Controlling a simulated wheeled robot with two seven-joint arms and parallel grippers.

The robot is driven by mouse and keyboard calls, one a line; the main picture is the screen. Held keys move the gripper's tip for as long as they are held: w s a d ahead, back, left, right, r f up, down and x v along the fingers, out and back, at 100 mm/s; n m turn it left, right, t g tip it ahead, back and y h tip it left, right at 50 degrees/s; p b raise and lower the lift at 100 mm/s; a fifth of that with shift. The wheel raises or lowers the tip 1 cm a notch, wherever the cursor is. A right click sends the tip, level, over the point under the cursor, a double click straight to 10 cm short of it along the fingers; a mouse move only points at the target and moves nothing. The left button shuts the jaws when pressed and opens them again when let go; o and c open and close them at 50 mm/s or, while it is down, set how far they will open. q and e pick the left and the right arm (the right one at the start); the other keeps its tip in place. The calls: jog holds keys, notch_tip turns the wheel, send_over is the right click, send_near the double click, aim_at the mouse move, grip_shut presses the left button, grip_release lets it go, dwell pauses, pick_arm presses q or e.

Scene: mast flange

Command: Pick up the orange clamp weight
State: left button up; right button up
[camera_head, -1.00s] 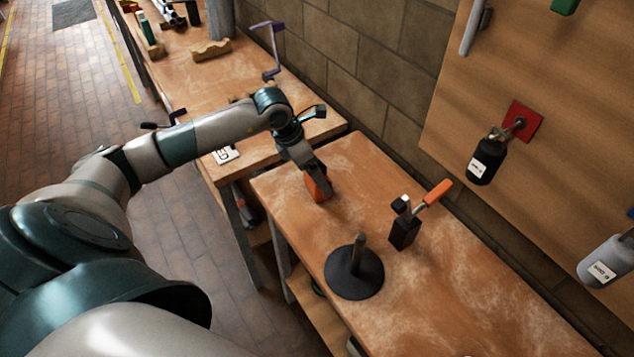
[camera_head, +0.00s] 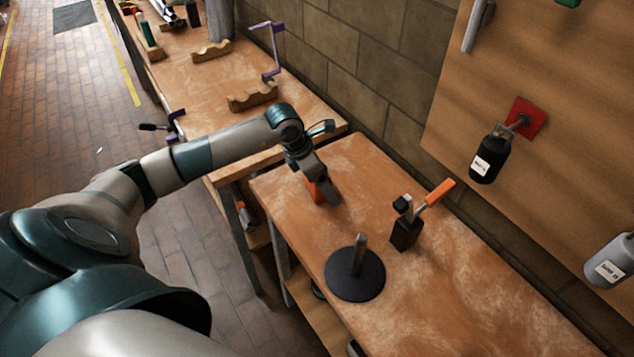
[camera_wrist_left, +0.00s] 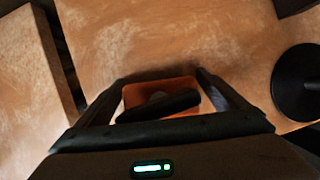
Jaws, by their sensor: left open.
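The orange clamp weight (camera_head: 314,188) stands on the near wooden bench, partly hidden by my left gripper (camera_head: 325,188) in the head view. In the left wrist view the clamp weight (camera_wrist_left: 162,97) shows as an orange block with a dark bar across its top. My left gripper (camera_wrist_left: 160,84) is open, with one finger on either side of the block. I cannot tell whether the fingers touch it. My right gripper is in neither view.
A black round base with an upright post (camera_head: 355,275) stands on the near bench (camera_head: 460,290). A black clamp with an orange handle (camera_head: 408,228) is beside it. A brick wall (camera_head: 360,85) and pegboard-like panel (camera_head: 450,120) border the bench. A second bench (camera_head: 200,85) holds wooden blocks.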

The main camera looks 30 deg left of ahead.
pick_arm(q)
jog(key=c, duration=1.6)
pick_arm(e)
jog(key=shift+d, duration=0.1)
pick_arm(q)
jog(key=shift+w+r, duration=0.1)
jog(key=shift+r, duration=0.05)
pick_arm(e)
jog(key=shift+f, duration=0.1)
pick_arm(q)
jog(key=shift+r+b, duration=0.45)
jog(key=shift+r, duration=0.1)
notch_tip(320, 180, up, 2)
jog(key=shift+r+b, duration=0.1)
jog(key=shift+b, duration=0.5)
jog(key=shift+s+d+r+b, duration=0.75)
jog(key=shift+d+r, duration=0.5)
jog(key=shift+d, duration=0.5)
jog(key=shift+s+d+r+b, duration=0.5)
jog(key=shift+s+d+r, duration=0.6)
jog(key=shift+d, duration=0.7)
jog(key=shift+s+d+r+b, duration=0.65)
jog(key=shift+d+r, duration=0.75)
jog(key=shift+d, duration=0.35)
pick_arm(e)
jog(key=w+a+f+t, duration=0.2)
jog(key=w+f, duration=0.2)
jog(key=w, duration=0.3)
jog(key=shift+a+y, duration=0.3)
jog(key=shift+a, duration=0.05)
